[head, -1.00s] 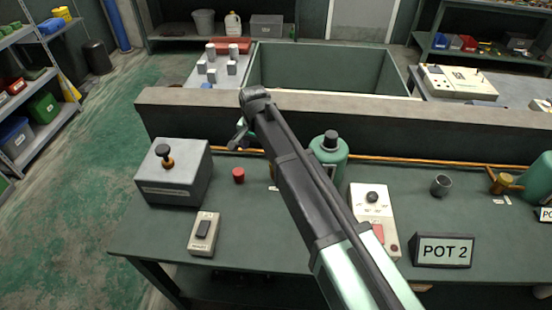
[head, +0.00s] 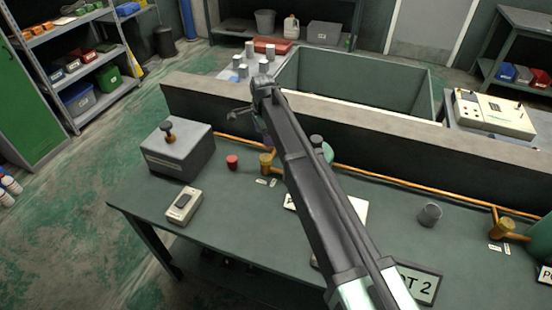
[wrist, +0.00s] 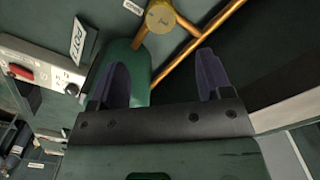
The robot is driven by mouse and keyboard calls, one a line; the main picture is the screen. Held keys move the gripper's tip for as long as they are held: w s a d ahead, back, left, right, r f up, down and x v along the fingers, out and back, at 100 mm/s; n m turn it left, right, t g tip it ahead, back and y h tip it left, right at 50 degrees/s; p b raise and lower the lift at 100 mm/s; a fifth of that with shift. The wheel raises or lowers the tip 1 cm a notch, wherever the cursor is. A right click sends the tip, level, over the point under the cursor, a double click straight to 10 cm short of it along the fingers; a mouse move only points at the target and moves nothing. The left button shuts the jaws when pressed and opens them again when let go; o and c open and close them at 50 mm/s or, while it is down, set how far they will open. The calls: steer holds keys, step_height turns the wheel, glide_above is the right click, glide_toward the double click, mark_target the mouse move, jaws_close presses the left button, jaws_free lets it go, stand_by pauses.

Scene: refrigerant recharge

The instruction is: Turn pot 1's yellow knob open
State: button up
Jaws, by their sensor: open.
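The yellow knob (wrist: 160,17) shows at the top of the wrist view, a round brass-coloured piece on copper pipes, beyond my fingertips and not between them. My gripper (wrist: 163,75) is open and empty. A green pot (wrist: 140,72) lies partly behind its left finger. A sign (wrist: 78,40) reading POT stands beside it; its number is hard to read. In the head view my gripper (head: 240,114) is small, above the bench near the back wall. One brass valve (head: 266,163) sits left of my arm, another (head: 505,228) at far right. I cannot tell which is pot 1's.
A grey box with a knob (head: 178,152), a red cap (head: 232,161) and a small switch box (head: 184,206) are on the bench's left. A grey cup (head: 430,214) stands right of my arm. The low wall (head: 400,150) runs behind the bench.

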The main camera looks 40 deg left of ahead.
mark_target(265, 157)
step_height(265, 157, down, 11)
steer(key=b, duration=1)
steer(key=shift+a+b, duration=0.1)
steer(key=shift+b, duration=0.2)
steer(key=shift+r, duration=0.15)
steer(key=c, duration=0.9)
